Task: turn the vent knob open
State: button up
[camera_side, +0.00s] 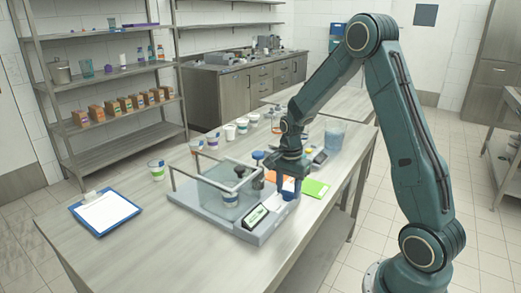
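The cup filler stands on the table with a grey base (190,199), a clear-walled chamber holding a cup (230,198), and a small display (256,216) at its front. A dark round knob-like part (258,155) stands up near the chamber's back right; I cannot tell for sure that it is the vent knob. My gripper (288,184) points down at the right end of the filler, right of that part. Blue and white shapes show at its fingertips. They are too small to tell whether the fingers are open, shut or touching anything.
A clipboard (104,212) lies at the table's left. A green sheet (315,188) lies right of my gripper, and a clear container (334,135) stands beyond. The table's front left is bare.

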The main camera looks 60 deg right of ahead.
aim_at(288, 192)
jog(key=o, duration=0.4)
jog(key=shift+r, duration=0.15)
notch_tip(288, 192, up, 14)
jog(key=shift+f, duration=0.2)
dwell(0.4)
dwell(0.3)
jog(key=s+a+r+n+t, duration=0.3)
jog(key=s+a+r+n, duration=0.45)
jog(key=a, duration=0.25)
jog(key=s+a+n+t, duration=0.1)
jog(key=s+a+n, duration=0.1)
jog(key=s+n, duration=0.1)
jog(key=s+a+n, duration=0.2)
jog(key=s+n, duration=0.2)
jog(key=s+a+n+t, duration=0.1)
jog(key=s+a+n, duration=0.1)
jog(key=s+n, duration=0.1)
jog(key=shift+s+a+f+n+t, duration=0.1)
jog(key=shift+s+a+n+t, duration=0.25)
jog(key=shift+s, duration=0.45)
